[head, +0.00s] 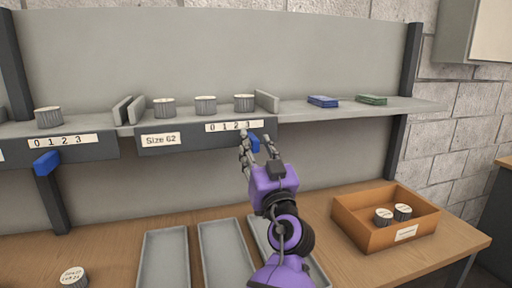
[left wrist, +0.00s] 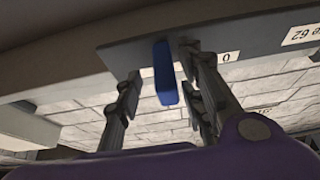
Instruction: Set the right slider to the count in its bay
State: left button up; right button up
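The right bay holds three ribbed grey caps (head: 205,105) in a row on the shelf. Below them is a scale strip (head: 234,126) marked 0 1 2 3. The blue right slider (head: 255,144) hangs near the strip's right end, around the 3; its exact mark is hard to tell. My left gripper (head: 257,143) is open, with a finger on each side of the slider. In the left wrist view the slider (left wrist: 165,74) stands between the two fingers (left wrist: 163,88), with a gap on the left and a narrower one on the right. My right gripper is not in view.
The left bay has one cap (head: 49,117) and its own blue slider (head: 47,162). Blue (head: 323,101) and green (head: 371,99) packs lie on the shelf's right. Below are grey trays (head: 164,260), a loose cap (head: 73,277) and an orange box (head: 372,234) with two caps.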

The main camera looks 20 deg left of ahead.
pick_arm(q)
jog(key=shift+s, duration=0.1)
jog(key=v, duration=1.2)
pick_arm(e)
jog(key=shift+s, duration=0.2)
